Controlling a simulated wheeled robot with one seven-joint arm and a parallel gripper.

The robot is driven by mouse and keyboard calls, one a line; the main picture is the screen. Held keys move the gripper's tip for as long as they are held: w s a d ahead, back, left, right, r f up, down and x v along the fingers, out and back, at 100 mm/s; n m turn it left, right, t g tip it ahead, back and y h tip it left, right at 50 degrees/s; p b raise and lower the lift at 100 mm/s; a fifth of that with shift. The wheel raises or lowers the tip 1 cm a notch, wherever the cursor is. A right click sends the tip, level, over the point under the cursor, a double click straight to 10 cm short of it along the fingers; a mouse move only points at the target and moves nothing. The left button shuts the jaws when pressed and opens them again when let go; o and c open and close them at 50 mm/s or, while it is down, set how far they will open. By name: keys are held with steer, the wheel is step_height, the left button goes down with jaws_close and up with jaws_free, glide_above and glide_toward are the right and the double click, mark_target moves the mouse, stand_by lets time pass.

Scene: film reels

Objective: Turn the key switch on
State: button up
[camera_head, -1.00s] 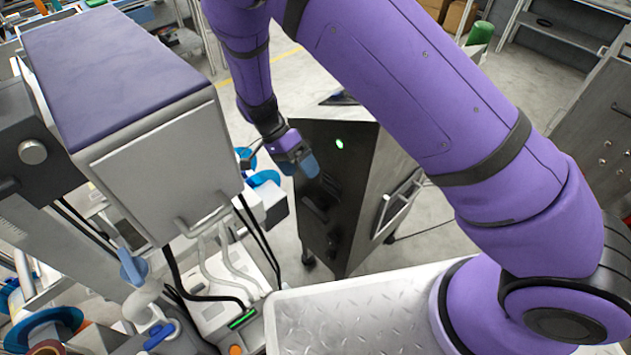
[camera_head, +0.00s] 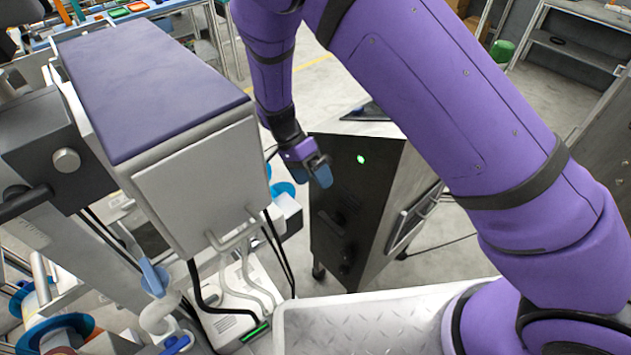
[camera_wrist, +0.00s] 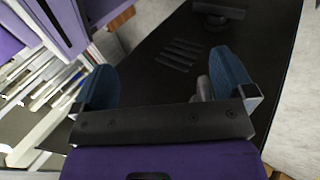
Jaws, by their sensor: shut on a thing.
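A dark cabinet (camera_head: 340,225) stands in the middle of the head view, with a lit green lamp (camera_head: 361,159) on its black front panel. The panel also fills much of the wrist view (camera_wrist: 150,65). My gripper (camera_head: 320,172), with blue fingertips, is at the upper left part of this panel. In the wrist view my gripper (camera_wrist: 163,82) has its fingers on either side of a strip of panel. A small grey metal piece, seemingly the key switch (camera_wrist: 203,88), is against the inner side of the right finger. Its turn position cannot be made out.
A grey machine with a purple top (camera_head: 150,80) stands close to the left of my arm. Cables hang below it. A metal-plated surface (camera_head: 370,325) lies in front. Open floor (camera_head: 460,235) shows right of the cabinet. Slots and a dark bracket (camera_wrist: 220,10) are on the panel.

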steer(key=r, duration=0.1)
steer(key=w+r, duration=0.1)
steer(key=r, duration=0.1)
steer(key=shift+w+r, duration=0.15)
steer(key=shift+r, duration=0.15)
steer(key=shift+w+a+r, duration=0.1)
steer(key=shift+a, duration=0.05)
steer(key=shift+c, duration=0.2)
steer(key=shift+w+a+r, duration=0.15)
steer(key=shift+w+r, duration=0.05)
steer(key=shift+r, duration=0.25)
steer(key=c, duration=0.8)
steer(key=shift+o, duration=0.2)
steer(key=shift+v, duration=2.75)
steer(key=shift+w+a+f, duration=0.1)
steer(key=shift+w+f, duration=0.05)
steer(key=shift+w, duration=0.05)
